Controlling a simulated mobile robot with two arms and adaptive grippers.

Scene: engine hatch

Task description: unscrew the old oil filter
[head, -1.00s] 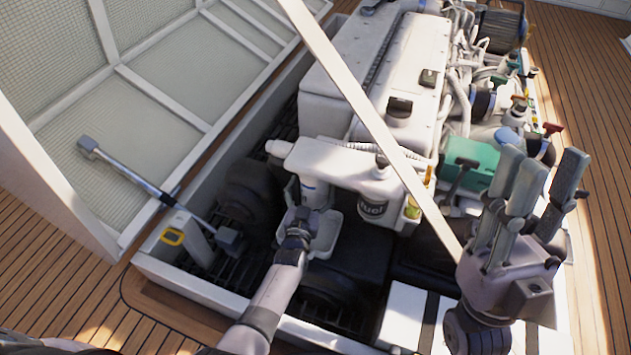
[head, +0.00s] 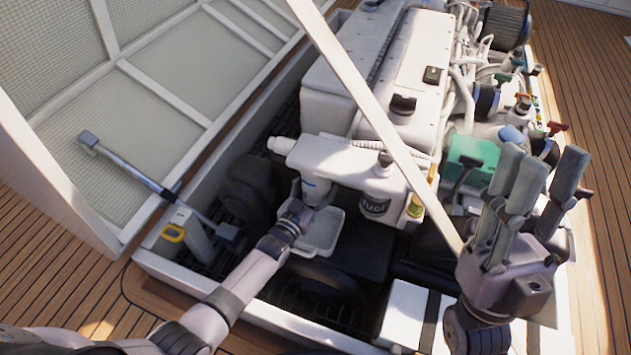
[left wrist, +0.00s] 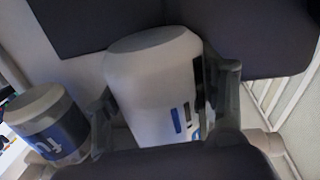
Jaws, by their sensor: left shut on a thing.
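The white oil filter (head: 314,190) hangs under the white housing at the front of the engine. My left gripper (head: 298,212) reaches up to it from below left and hides part of it. In the left wrist view the white filter (left wrist: 155,85), with blue and dark markings, sits between the fingers of my left gripper (left wrist: 165,105), which are shut on it. A white tray (head: 323,238) lies below the filter. My right gripper (head: 530,190) is raised at the right, its fingers pointing up and spread apart, with nothing between them.
A fuel filter (head: 375,208) hangs to the right of the oil filter and also shows in the left wrist view (left wrist: 52,130). A pale strut (head: 375,130) crosses diagonally in front of the engine (head: 400,60). The open hatch lid (head: 150,110) stands at the left.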

